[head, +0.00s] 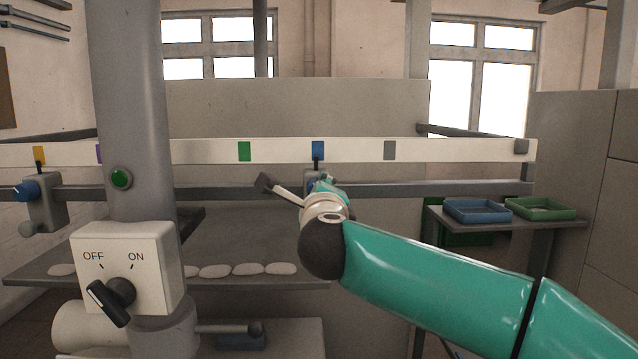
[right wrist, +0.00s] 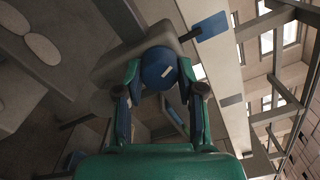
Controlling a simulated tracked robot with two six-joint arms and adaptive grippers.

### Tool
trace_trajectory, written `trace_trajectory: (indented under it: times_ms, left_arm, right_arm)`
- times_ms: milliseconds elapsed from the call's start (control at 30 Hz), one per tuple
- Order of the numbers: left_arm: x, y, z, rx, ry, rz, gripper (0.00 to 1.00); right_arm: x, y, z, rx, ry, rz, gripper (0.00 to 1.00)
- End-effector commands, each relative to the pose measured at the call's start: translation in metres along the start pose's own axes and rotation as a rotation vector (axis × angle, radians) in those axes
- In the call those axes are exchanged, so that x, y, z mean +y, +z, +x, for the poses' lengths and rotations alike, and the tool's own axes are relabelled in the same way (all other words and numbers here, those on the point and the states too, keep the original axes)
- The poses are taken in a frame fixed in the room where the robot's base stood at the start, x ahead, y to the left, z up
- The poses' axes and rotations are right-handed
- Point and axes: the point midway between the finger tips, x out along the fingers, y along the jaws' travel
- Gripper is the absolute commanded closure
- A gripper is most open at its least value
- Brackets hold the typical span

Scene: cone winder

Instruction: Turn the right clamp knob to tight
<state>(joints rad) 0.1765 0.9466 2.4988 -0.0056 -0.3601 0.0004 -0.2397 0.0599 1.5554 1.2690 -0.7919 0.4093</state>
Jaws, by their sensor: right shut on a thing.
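The right clamp's blue round knob (right wrist: 158,68) shows in the right wrist view with a short pale mark on its face. The grey clamp body (right wrist: 118,62) is behind it. My right gripper (right wrist: 160,88) has its two fingers on either side of the knob, shut on it. In the head view the right gripper (head: 326,187) is at the rail below the blue marker, and my wrist hides most of the clamp and knob. My left gripper is in neither view.
A white strip with coloured markers, including a blue one (head: 318,150), runs above the grey rail (head: 440,188). The left clamp (head: 43,207) has its own blue knob. A switch box (head: 128,262) stands at front left. Blue (head: 478,211) and green (head: 541,208) trays sit at right.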

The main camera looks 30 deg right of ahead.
Motion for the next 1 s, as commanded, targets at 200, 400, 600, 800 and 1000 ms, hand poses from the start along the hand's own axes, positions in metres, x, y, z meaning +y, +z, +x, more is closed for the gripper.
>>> trace_trajectory:
  times_ms: [200, 400, 600, 800, 1000]
  left_arm:
    - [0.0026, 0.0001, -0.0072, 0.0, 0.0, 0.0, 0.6]
    - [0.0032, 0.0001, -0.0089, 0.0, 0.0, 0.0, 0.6]
    - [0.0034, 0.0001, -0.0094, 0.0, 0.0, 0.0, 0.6]
    - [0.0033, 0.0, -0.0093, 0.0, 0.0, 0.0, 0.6]
    - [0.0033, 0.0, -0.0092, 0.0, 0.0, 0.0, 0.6]
  right_arm:
    - [0.0003, 0.0005, 0.0, -0.001, 0.003, -0.15, 0.97]
    - [0.0015, 0.0002, 0.0, -0.001, 0.004, -0.23, 0.97]
    - [0.0022, 0.0001, 0.0, -0.001, 0.004, -0.264, 0.97]
    - [0.0029, 0.0001, 0.0001, -0.001, 0.005, -0.268, 0.97]
    - [0.0034, 0.0001, 0.0001, -0.001, 0.006, -0.268, 0.59]
